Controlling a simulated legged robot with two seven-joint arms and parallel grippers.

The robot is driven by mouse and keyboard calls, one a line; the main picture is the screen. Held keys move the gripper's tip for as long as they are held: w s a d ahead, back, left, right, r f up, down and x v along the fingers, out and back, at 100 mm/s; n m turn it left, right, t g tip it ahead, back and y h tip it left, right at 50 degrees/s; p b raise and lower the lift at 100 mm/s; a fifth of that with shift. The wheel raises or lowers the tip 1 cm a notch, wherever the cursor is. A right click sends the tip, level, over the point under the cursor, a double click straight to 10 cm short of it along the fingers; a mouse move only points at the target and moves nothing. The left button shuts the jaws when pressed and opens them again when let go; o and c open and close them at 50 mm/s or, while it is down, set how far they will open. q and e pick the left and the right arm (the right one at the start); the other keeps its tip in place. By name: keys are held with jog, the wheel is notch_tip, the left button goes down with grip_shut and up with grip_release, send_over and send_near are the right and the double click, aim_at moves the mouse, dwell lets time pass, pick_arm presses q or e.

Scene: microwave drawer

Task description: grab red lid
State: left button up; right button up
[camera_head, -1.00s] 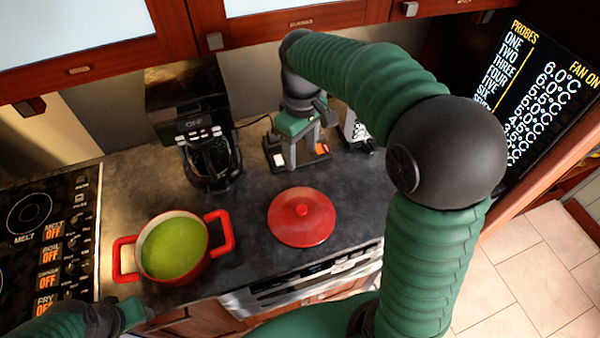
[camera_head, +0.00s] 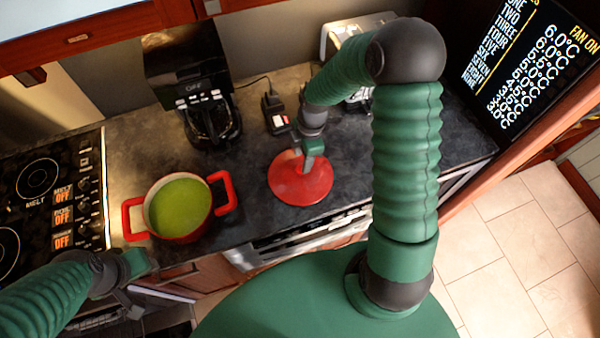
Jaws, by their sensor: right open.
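The round red lid (camera_head: 290,187) lies flat on the dark countertop. My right gripper (camera_head: 307,165) points down over the middle of the lid, at its knob, with its jaws open. The gripper hides the knob, so I cannot tell whether the fingers touch it. A red pot (camera_head: 176,210) with green contents stands left of the lid, its two handles to the sides. My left gripper (camera_head: 132,296) is low at the left, in front of the counter and apart from the pot and lid; its fingers are too unclear to judge.
A black coffee maker (camera_head: 208,110) stands behind the pot. A small dark device (camera_head: 276,114) and a light toaster-like appliance (camera_head: 350,35) are behind the lid. The stove (camera_head: 45,190) is at the far left. A temperature display (camera_head: 535,60) is at the upper right.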

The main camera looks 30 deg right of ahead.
aim_at(286, 180)
jog(key=f, duration=0.1)
jog(key=f+p, duration=0.1)
jog(key=f, duration=0.3)
jog(key=shift+s+a+p, duration=0.1)
jog(key=shift+a+p, duration=0.15)
jog(key=shift+p, duration=0.15)
jog(key=shift+f, duration=0.25)
jog(key=shift+r, duration=0.1)
jog(key=c, duration=0.8)
grip_shut()
